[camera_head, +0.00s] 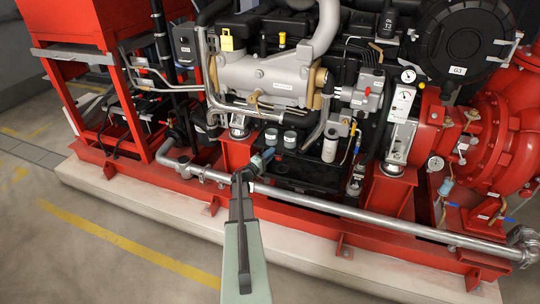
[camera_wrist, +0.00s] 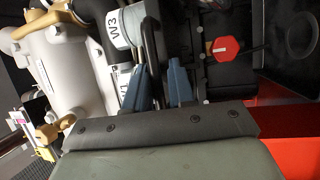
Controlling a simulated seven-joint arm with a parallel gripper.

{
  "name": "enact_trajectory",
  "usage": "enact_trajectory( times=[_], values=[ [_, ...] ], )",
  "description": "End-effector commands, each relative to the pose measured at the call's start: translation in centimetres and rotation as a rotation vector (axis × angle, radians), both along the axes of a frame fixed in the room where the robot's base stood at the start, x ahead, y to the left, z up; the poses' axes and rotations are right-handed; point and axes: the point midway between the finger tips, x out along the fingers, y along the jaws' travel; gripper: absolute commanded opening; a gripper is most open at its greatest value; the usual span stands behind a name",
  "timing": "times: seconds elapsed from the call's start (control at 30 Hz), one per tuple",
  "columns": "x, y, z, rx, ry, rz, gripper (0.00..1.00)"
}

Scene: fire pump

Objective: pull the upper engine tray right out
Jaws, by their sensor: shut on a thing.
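A black tray-like part (camera_head: 312,172) sits low in the engine, between red supports. I cannot tell its edges from the other dark parts around it, or whether it is the upper tray. My gripper (camera_head: 262,160) reaches its left front end, just below several grey-capped cylinders (camera_head: 290,139). In the wrist view, the two blue fingers of my gripper (camera_wrist: 164,78) are shut on a thin dark part between them. My gripper hides most of that part, and I cannot tell whether it is the tray's handle.
A silver pipe (camera_head: 345,213) runs across the front, below my gripper. The red base frame (camera_head: 310,222) stands on a pale plinth (camera_head: 200,222). The floor in front is clear.

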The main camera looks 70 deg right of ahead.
Motion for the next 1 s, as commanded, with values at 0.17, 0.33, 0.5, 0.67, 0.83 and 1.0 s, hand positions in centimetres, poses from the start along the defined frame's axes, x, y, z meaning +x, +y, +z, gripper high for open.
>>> enact_trajectory(
  times=[0.17, 0.33, 0.5, 0.67, 0.83, 1.0],
  values=[
    [0.0, 0.1, 0.6, -0.013, 0.006, -0.001, 0.0],
    [0.0, 1.0, 0.7, -0.013, 0.005, -0.001, 0.0],
    [0.0, 3.7, 0.8, -0.012, 0.005, 0.001, 0.0],
    [-0.1, 7.2, 0.9, -0.013, 0.005, 0.001, 0.0],
    [-0.1, 10.7, 0.9, -0.014, 0.004, 0.001, 0.0],
    [-0.1, 13.4, 0.8, -0.014, 0.003, 0.001, 0.0]
  ],
)
